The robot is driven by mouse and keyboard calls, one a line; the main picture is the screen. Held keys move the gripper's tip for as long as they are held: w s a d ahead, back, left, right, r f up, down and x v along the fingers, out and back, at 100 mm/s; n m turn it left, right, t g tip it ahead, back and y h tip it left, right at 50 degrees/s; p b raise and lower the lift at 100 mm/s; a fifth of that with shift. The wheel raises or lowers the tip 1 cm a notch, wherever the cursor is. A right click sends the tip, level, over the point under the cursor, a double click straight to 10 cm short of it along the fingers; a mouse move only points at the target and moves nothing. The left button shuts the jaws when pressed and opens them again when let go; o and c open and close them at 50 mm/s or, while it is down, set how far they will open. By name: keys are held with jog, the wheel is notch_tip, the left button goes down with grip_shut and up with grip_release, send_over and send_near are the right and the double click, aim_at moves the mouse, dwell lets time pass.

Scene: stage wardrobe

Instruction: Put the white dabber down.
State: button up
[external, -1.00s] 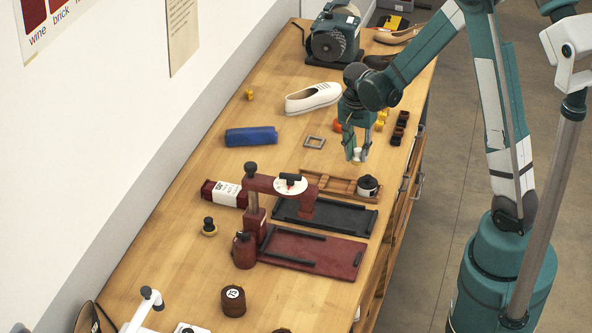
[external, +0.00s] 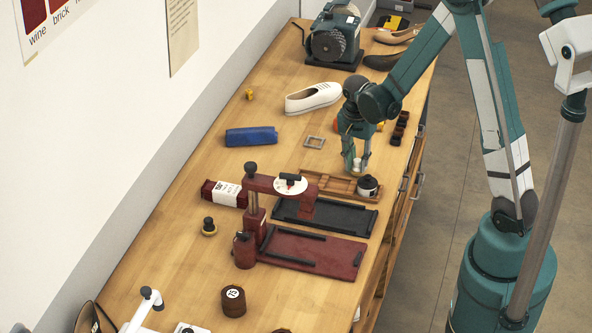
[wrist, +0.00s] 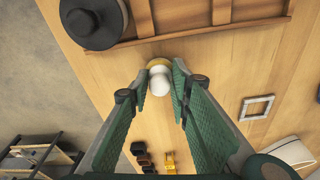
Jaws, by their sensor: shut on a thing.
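The white dabber (wrist: 161,82) has a rounded white top and a tan base. My gripper (wrist: 159,88) is shut on it, one green finger on each side. In the external view my gripper (external: 355,163) points down just behind the wooden tray (external: 312,179), with the dabber (external: 360,164) low between its fingers. In the wrist view the dabber is just outside the tray's wall (wrist: 205,33), over the bare bench. I cannot tell whether its base touches the bench. The fingers partly hide it in the external view.
A round black-topped pot (external: 368,186) sits at the tray's right end. A black-and-red press (external: 253,205) stands in front. A grey square frame (external: 314,142), blue roll (external: 251,136) and white shoe (external: 313,98) lie nearby. Dark small blocks (external: 400,128) line the bench's right edge.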

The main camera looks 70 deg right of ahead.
aim_at(353, 170)
jog(key=shift+f, duration=0.15)
jog(key=o, duration=0.8)
jog(key=shift+c, duration=0.2)
notch_tip(353, 170, up, 12)
jog(key=a, duration=0.1)
jog(key=shift+w+a+p, duration=0.15)
jog(key=shift+a+p, duration=0.05)
jog(key=shift+p, duration=0.25)
dwell(0.8)
jog(key=shift+a, duration=0.1)
